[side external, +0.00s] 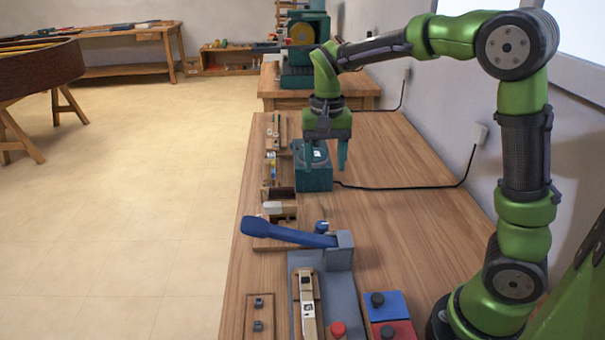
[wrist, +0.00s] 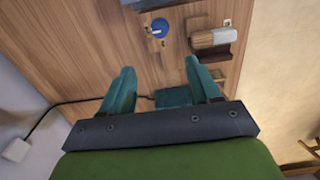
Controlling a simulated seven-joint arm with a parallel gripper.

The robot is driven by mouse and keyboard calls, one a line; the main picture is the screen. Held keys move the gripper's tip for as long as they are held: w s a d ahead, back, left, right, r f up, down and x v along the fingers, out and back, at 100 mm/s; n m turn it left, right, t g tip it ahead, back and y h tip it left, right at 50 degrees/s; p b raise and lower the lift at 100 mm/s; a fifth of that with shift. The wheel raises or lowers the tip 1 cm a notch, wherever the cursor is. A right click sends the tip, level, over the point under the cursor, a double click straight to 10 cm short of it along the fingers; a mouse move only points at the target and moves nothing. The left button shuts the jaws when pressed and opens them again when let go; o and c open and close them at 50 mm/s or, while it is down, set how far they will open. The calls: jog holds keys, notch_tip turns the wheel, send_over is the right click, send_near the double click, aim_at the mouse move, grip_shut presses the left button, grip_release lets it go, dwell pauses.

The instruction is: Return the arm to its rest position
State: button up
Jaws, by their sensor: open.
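My gripper (side external: 325,164) hangs from my green arm above the wooden workbench (side external: 385,215), fingers pointing down. In the side external view its teal fingers are apart, with a teal box (side external: 314,176) showing between and behind them. In the wrist view the gripper (wrist: 165,82) is open with nothing between its fingers, and part of the teal box (wrist: 172,97) shows past them.
A blue lever (side external: 290,233) on a grey base (side external: 322,270) stands nearer the camera. A blue knob (wrist: 160,26) and a white-and-wood block (wrist: 212,37) lie on the bench. Cables run to the wall. The bench's right side looks mostly clear.

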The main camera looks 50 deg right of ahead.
jog(key=shift+r, duration=0.1)
jog(key=s+a+r+n+t+y, duration=0.1)
jog(key=s+a+r+n+t, duration=0.1)
jog(key=s, duration=0.5)
jog(key=s+a+r+n+t+y, duration=0.1)
jog(key=s+a+r+n+t, duration=0.1)
jog(key=s+a+t, duration=0.3)
jog(key=s+n, duration=0.1)
jog(key=s, duration=0.2)
jog(key=shift+s, duration=0.15)
